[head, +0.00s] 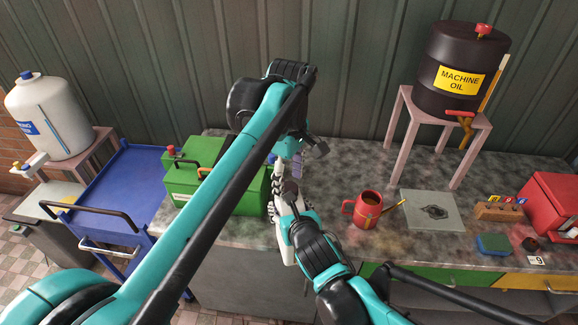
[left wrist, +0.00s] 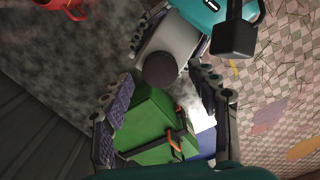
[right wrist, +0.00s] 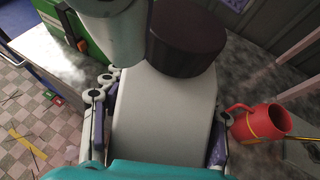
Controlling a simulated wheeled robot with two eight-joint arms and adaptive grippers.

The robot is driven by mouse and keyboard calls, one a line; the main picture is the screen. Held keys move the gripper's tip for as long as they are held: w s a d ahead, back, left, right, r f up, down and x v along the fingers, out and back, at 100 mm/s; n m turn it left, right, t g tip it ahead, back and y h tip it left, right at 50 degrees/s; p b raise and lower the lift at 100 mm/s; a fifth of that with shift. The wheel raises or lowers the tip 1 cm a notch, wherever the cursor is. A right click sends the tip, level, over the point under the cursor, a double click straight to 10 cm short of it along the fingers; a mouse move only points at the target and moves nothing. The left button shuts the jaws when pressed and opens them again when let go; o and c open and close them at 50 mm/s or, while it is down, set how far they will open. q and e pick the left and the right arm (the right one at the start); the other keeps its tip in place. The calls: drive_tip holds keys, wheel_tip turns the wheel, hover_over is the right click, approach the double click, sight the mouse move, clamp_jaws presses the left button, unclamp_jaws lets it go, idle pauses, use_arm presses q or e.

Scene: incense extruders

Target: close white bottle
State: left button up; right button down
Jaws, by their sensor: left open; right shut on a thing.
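The white bottle (right wrist: 165,115) is held between the fingers of my right gripper (right wrist: 160,125), above the worktop. Its dark round cap (right wrist: 185,40) sits at its top end; how tightly it is seated I cannot tell. In the left wrist view the cap (left wrist: 160,70) faces the camera, with the white body (left wrist: 180,42) behind it. My left gripper (left wrist: 162,88) is open and empty, its fingers spread on either side of the cap's line, apparently short of touching it. In the head view my arms hide most of the bottle.
A green toolbox (head: 240,200) stands left of the grippers, and a red mug (head: 367,209) stands to the right. Farther right are a grey plate (head: 432,209), a wooden block (head: 498,211) and a machine oil barrel (head: 462,75) on a stand. A blue cart (head: 122,185) is at left.

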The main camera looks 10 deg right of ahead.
use_arm(q)
drive_tip(key=shift+f, duration=0.85)
drive_tip(key=shift+c, duration=0.2)
drive_tip(key=c, duration=1.2)
drive_tip(key=m, duration=1.4)
drive_tip(key=shift+m, duration=0.4)
drive_tip(key=m, duration=0.6)
drive_tip(key=shift+f, duration=0.1)
drive_tip(key=o, duration=1.3)
